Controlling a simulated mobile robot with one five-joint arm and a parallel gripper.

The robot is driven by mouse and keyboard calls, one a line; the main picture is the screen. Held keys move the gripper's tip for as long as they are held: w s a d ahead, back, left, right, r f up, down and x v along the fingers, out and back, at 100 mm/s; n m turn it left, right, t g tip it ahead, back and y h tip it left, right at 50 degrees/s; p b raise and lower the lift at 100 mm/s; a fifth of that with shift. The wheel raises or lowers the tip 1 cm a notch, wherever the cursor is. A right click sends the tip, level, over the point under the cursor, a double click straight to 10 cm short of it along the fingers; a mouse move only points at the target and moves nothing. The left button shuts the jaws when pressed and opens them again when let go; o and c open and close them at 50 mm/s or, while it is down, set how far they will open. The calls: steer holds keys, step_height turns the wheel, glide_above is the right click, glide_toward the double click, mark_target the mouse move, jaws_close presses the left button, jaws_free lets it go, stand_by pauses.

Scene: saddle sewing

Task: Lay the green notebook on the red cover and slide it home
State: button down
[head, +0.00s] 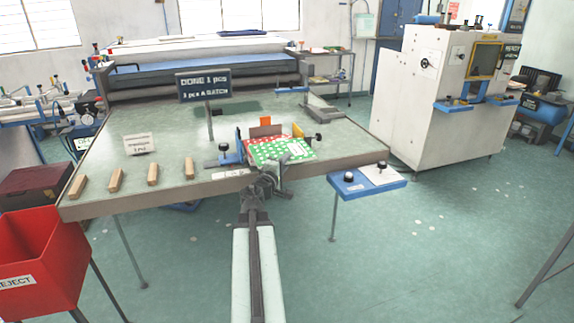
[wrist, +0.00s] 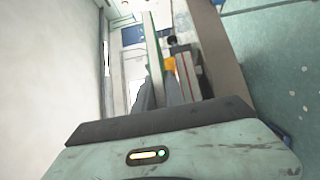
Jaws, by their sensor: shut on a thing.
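The green notebook (wrist: 153,42) shows edge-on in the wrist view as a thin pale slab with a green edge. My gripper (wrist: 161,92) is shut on its near edge. The red cover (wrist: 184,74) shows beside it as a thin red-edged slab, with a narrow gap between the two in that view. In the head view, a patterned red and green stack with white dots (head: 276,152) lies at the table's front edge, among upright stops. My gripper (head: 262,182) reaches it from the front. My arm hides part of the near edge. I cannot tell how well notebook and cover line up.
Wooden blocks (head: 116,180) stand along the left front of the table (head: 180,130). A dark sign (head: 204,86) stands behind them. A blue side shelf (head: 366,182) juts out at the right. A red reject bin (head: 38,245) is at far left.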

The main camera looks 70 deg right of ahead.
mark_target(278, 151)
steer(key=w+d, duration=0.4)
steer(key=d, duration=0.1)
steer(key=w+d, duration=0.1)
steer(key=d, duration=0.1)
steer(key=shift+w+d+f+b, duration=0.15)
steer(key=shift+w+f+b, duration=0.2)
steer(key=shift+w+f, duration=0.05)
steer(key=shift+w+d+f, duration=0.2)
steer(key=shift+a+f+b, duration=0.1)
steer(key=shift+f+b, duration=0.45)
steer(key=shift+b, duration=0.2)
steer(key=shift+s+f, duration=0.1)
steer(key=shift+f, duration=0.15)
steer(key=c, duration=1.3)
jaws_free()
steer(key=shift+f+b, duration=0.15)
steer(key=shift+b, duration=0.25)
steer(key=shift+a, duration=0.15)
